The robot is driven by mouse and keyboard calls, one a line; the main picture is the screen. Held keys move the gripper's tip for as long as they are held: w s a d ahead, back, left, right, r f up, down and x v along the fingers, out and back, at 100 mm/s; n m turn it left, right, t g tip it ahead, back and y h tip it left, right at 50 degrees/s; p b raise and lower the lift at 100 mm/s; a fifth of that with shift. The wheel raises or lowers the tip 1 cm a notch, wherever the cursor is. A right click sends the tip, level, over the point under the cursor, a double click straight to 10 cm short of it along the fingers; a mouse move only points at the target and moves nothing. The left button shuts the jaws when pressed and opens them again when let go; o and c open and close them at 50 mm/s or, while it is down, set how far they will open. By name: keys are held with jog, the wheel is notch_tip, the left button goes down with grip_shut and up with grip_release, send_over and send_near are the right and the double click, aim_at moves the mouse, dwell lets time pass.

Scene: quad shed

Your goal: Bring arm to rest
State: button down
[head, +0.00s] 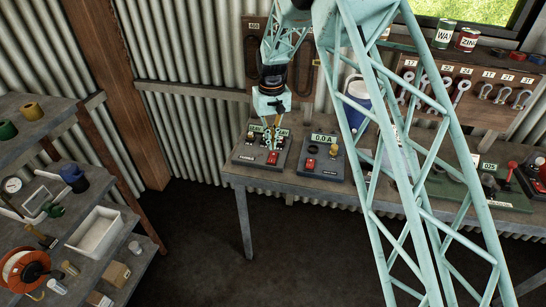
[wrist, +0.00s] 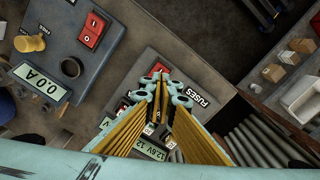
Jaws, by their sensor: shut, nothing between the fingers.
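My teal arm crosses the head view, and my gripper (head: 270,143) points down over the grey fuse panel (head: 245,155) on the bench. In the wrist view my gripper (wrist: 163,82) is shut and empty, its teal fingertips together with yellow inner parts behind them. The fuse panel (wrist: 212,83) lies beneath it, labelled FUSES, with a lit display partly covered by the fingers. I cannot tell whether the fingertips touch the panel.
A second grey panel (head: 318,171) with a 0.0A display and a red switch stands close to the right on the bench (head: 240,178). A tool board (head: 480,122) hangs behind. A shelf with a white tray (head: 96,232) stands left. The floor (head: 200,235) between is clear.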

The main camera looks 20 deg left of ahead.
jog(key=shift+r, duration=0.25)
dwell(0.5)
jog(key=s+d+r+m+b, duration=0.1)
jog(key=s+d+r+b, duration=0.3)
jog(key=d+r, duration=1.05)
jog(key=s+d+r+m+t+b, duration=0.2)
jog(key=s+d+r+b, duration=0.1)
jog(key=s+d+r, duration=1.05)
jog(key=s+d+r+m+b, duration=0.1)
jog(key=s+d+r, duration=0.1)
jog(key=s+d, duration=0.5)
jog(key=s+d+r+b, duration=0.1)
jog(key=s+d+b, duration=0.1)
jog(key=s, duration=0.8)
jog(key=s+d+f+m+t+b, duration=0.1)
jog(key=s+d+f, duration=0.1)
jog(key=s, duration=0.8)
jog(key=s+d+f+m+t+b, duration=0.1)
jog(key=s+d+f+b, duration=0.1)
jog(key=s, duration=0.8)
jog(key=shift+s+d+f, duration=0.2)
jog(key=shift+d+f, duration=0.5)
jog(key=shift+d, duration=0.55)
